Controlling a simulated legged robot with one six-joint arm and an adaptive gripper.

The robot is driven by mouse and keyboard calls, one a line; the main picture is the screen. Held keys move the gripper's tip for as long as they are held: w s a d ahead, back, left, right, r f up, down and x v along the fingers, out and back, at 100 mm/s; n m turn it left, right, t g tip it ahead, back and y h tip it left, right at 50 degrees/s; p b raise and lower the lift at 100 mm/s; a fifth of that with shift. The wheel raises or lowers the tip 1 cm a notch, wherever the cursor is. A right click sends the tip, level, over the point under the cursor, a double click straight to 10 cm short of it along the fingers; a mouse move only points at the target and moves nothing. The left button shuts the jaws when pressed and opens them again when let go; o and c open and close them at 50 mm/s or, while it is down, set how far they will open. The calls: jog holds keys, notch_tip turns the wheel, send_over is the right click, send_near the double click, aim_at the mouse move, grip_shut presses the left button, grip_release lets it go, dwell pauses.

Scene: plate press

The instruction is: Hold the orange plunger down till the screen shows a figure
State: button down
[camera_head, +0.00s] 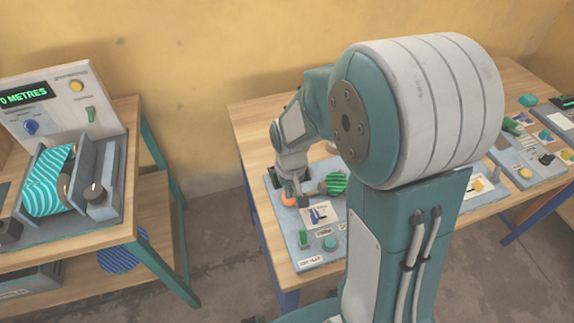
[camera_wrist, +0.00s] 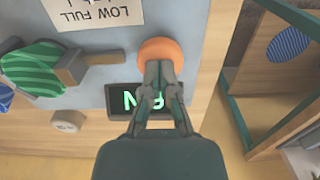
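The orange plunger (camera_wrist: 159,51) is a round knob on a grey-blue panel (camera_wrist: 105,45). In the head view the plunger (camera_head: 288,200) is partly covered by my gripper (camera_head: 291,190). In the wrist view my gripper (camera_wrist: 160,68) has its two fingers together, with nothing seen between them. Its tips overlap the plunger's near edge; I cannot tell whether they press it. A small dark screen (camera_wrist: 121,98) beside the plunger shows green characters, an "N" among them; my fingers hide part of the screen.
A green striped object (camera_wrist: 35,68) with a brown block lies left of the plunger in the wrist view. A pale knob (camera_wrist: 66,121) is near the screen. A second bench (camera_head: 125,225) with another device stands left, across a floor gap. More panels lie at right.

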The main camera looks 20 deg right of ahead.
dwell(0.3)
jog(key=shift+r, duration=2.5)
jog(key=shift+r, duration=0.1)
jog(key=shift+s+r, duration=0.15)
jog(key=shift+r, duration=0.2)
jog(key=s+r+t, duration=0.5)
jog(key=s+r, duration=0.8)
jog(key=r, duration=0.1)
jog(key=shift+s+t, duration=0.3)
jog(key=shift+s, duration=0.1)
